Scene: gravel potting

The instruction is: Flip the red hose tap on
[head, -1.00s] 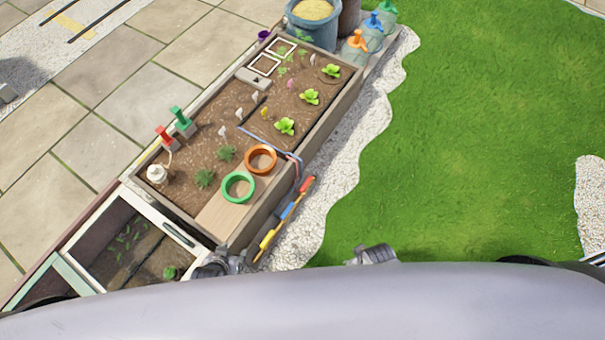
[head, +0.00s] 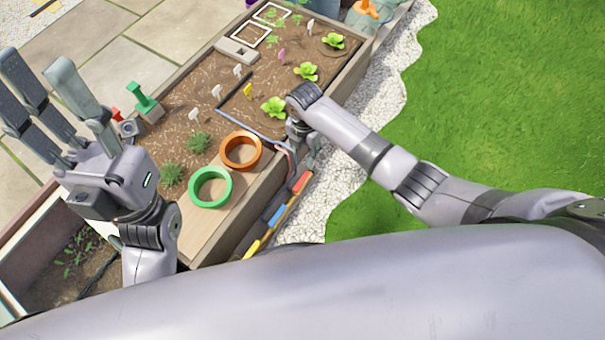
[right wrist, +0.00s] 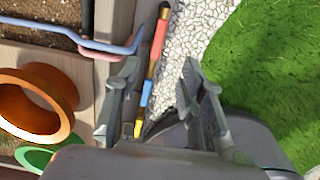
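The red hose tap (head: 116,114) stands at the far left edge of the planter bed in the head view, mostly hidden by a finger of my left gripper. The green tap (head: 145,101) stands upright just right of it. My left gripper (head: 40,92) is raised at the left with its fingers spread and empty; it appears in front of the red tap, and I cannot tell the gap in depth. My right gripper (head: 303,150) points down over the bed's near right edge. In the right wrist view its two fingers (right wrist: 160,85) are apart with nothing held.
The orange ring (head: 240,151) and green ring (head: 210,188) sit on a wooden board at the bed's near end. A blue hose (right wrist: 95,43) crosses the rim near my right gripper. A red, blue and yellow tool (head: 277,213) lies alongside. Seedlings and labels fill the soil.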

